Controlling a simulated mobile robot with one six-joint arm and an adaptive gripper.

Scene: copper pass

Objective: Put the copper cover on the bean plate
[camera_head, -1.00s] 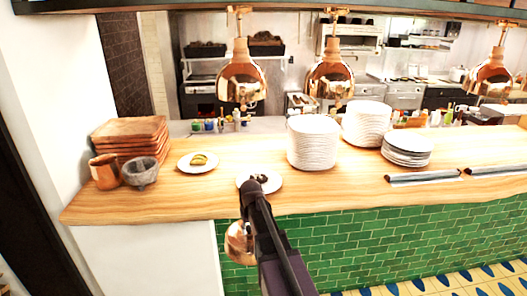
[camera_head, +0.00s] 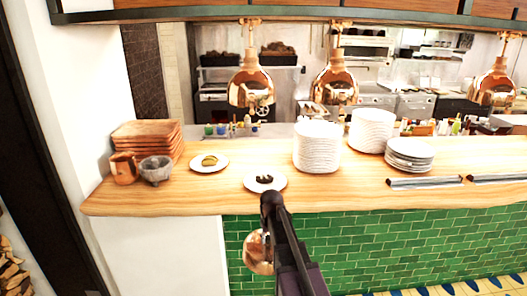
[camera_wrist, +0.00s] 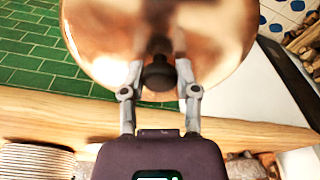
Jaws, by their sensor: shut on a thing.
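The copper cover (camera_head: 258,252) is a shiny dome in front of the counter's green tiled face, below the counter top in the head view. It fills the top of the wrist view (camera_wrist: 100,40). My gripper (camera_wrist: 157,78) is shut on its dark knob. My arm hides the fingers in the head view. A white plate with dark food (camera_head: 280,184), which looks like the bean plate, lies near the counter's front edge, just beyond my arm. It is uncovered. Another white plate (camera_head: 222,167) with yellowish-brown food lies further left.
The wooden counter (camera_head: 350,190) carries stacks of white plates (camera_head: 317,148) at right. A grey mortar (camera_head: 156,170), copper mug (camera_head: 124,168) and stacked wooden boards (camera_head: 148,138) stand at left. Copper lamps (camera_head: 250,85) hang above the back.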

